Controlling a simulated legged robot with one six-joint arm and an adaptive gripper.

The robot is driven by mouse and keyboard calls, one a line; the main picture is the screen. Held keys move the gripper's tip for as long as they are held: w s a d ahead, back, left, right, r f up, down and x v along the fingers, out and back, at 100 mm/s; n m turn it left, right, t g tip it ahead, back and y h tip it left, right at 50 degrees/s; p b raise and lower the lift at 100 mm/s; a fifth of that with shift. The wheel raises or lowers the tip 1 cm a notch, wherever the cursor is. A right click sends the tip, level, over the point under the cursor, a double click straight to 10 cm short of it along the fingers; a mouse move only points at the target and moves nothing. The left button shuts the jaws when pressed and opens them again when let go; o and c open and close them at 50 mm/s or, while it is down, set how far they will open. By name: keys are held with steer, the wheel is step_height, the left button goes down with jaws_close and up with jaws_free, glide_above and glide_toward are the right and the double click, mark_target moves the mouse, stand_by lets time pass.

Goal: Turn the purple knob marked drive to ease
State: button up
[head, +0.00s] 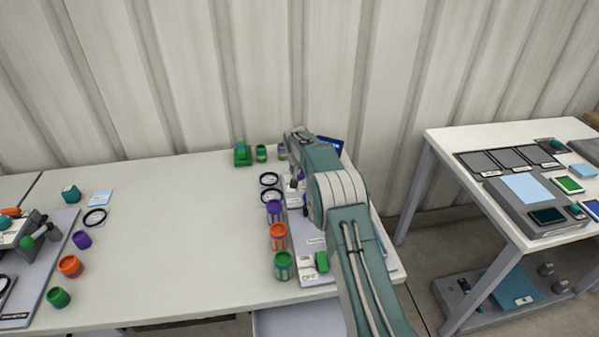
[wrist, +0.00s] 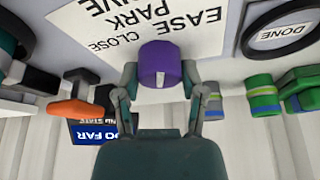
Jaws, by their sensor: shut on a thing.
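The purple knob (wrist: 161,62) is in the middle of the wrist view, with a short white mark on its near side. The two fingers of my gripper (wrist: 160,84) are shut on it, one on each side. Behind it is a white label sheet (wrist: 110,25) with the words EASE, PARK and CLOSE and a word ending in IVE, partly cut off. In the head view a bit of purple (head: 301,174) shows beside my arm, which hides most of the gripper and panel there.
An orange T-handle (wrist: 76,107) and a blue sign (wrist: 92,131) are left of the knob in the wrist view. A ring marked DONE (wrist: 285,27) and green canisters (wrist: 263,95) are right. Purple, orange and green jars (head: 278,237) line the panel's left side.

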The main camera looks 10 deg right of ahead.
steer(key=m, duration=0.2)
steer(key=m+h, duration=0.1)
steer(key=m+g+h, duration=0.1)
steer(key=m, duration=0.1)
steer(key=shift+s+a+f+m, duration=0.1)
steer(key=shift+s+f+m, duration=0.05)
steer(key=shift+f+m, duration=0.2)
stand_by(0.4)
steer(key=o, duration=1.1)
steer(key=shift+o, duration=0.2)
steer(key=shift+a+r, duration=0.1)
steer(key=shift+r, duration=0.15)
steer(key=shift+r, duration=0.3)
steer(key=v, duration=1.1)
steer(key=shift+a, duration=0.2)
